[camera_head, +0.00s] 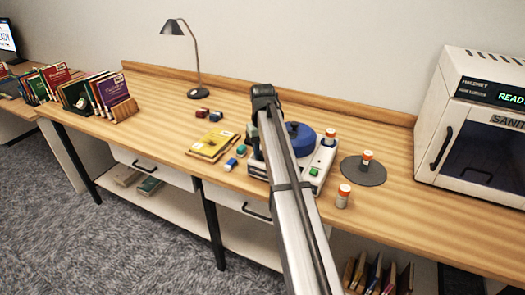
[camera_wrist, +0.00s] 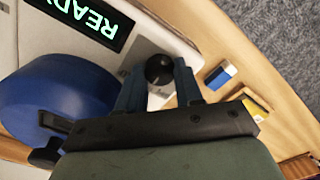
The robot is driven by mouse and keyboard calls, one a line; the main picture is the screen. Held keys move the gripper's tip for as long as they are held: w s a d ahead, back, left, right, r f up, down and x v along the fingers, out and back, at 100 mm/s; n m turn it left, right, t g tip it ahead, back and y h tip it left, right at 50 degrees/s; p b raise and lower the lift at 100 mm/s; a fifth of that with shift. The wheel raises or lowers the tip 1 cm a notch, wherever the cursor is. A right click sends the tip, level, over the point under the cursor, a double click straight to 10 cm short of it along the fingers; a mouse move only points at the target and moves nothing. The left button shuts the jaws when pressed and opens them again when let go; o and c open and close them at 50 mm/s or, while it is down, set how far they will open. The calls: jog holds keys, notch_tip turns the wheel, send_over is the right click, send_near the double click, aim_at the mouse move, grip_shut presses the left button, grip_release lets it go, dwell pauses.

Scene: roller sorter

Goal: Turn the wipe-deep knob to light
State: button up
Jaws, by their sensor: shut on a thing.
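In the wrist view, a round dark knob (camera_wrist: 158,66) sits on the pale corner of a machine (camera_wrist: 165,38). My gripper (camera_wrist: 159,76) has its two blue-grey fingers on either side of the knob and is shut on it. No knob markings can be read, so its setting cannot be told. The machine has a big blue drum (camera_wrist: 55,105) and a screen (camera_wrist: 90,22) reading READY. In the head view, the machine (camera_head: 325,160) stands on the bench with its blue drum (camera_head: 302,138), and my arm covers the knob and most of the gripper.
A blue-and-white block (camera_wrist: 220,75) lies near the machine. Yellow books (camera_head: 212,144) lie to its left. Orange-capped bottles (camera_head: 343,196) stand at right, one on a grey disc (camera_head: 362,173). A white cabinet (camera_head: 485,130) stands far right, a lamp (camera_head: 190,50) at the back.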

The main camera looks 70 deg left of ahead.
jog(key=o, duration=1)
jog(key=shift+o, duration=0.2)
notch_tip(320, 180, up, 14)
jog(key=shift+f, duration=0.1)
dwell(0.3)
